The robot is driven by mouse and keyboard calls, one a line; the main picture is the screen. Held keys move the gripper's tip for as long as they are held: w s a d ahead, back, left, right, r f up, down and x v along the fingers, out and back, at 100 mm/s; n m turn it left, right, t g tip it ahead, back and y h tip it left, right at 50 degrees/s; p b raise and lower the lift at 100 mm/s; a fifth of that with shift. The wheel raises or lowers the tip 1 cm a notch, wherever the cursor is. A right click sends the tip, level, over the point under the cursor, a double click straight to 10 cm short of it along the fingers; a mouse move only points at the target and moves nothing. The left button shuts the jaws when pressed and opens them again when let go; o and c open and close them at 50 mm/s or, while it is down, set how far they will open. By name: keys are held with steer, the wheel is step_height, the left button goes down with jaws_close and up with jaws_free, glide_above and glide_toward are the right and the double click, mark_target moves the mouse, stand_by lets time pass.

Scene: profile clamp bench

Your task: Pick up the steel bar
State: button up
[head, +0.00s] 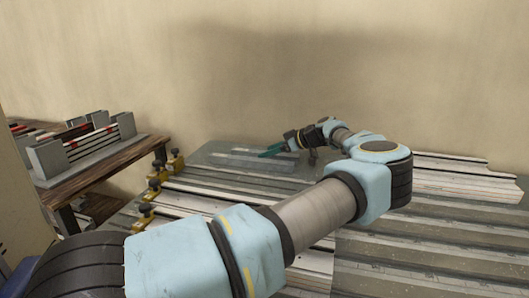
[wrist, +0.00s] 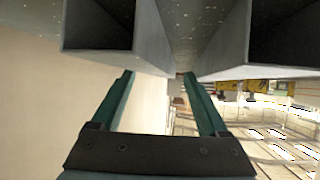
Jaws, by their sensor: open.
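My gripper (head: 272,151) is at the far side of the bench, its teal fingers pointing left, low over a grey plate. In the wrist view the fingers (wrist: 158,74) are open and apart, with nothing held between them. A grey square steel bar (wrist: 152,28) with a hollow, open end lies close beyond the fingers at the upper left. A second similar hollow bar (wrist: 237,38) lies to its right, with a narrow gap between. In the head view pale bars (head: 240,160) lie beside my gripper, small and indistinct. I cannot tell which one the task means.
Several yellow and black clamps (head: 154,186) line the bench's left edge. Long pale profiles (head: 455,180) lie at the right. A wooden side table (head: 95,172) at the left holds a grey rack (head: 52,160) with bars. A beige wall stands close behind.

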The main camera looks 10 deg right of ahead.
steer(key=shift+w+a+f, duration=0.25)
steer(key=shift+w+a, duration=0.05)
steer(key=shift+a, duration=0.05)
steer(key=shift+c, duration=0.4)
jaws_close()
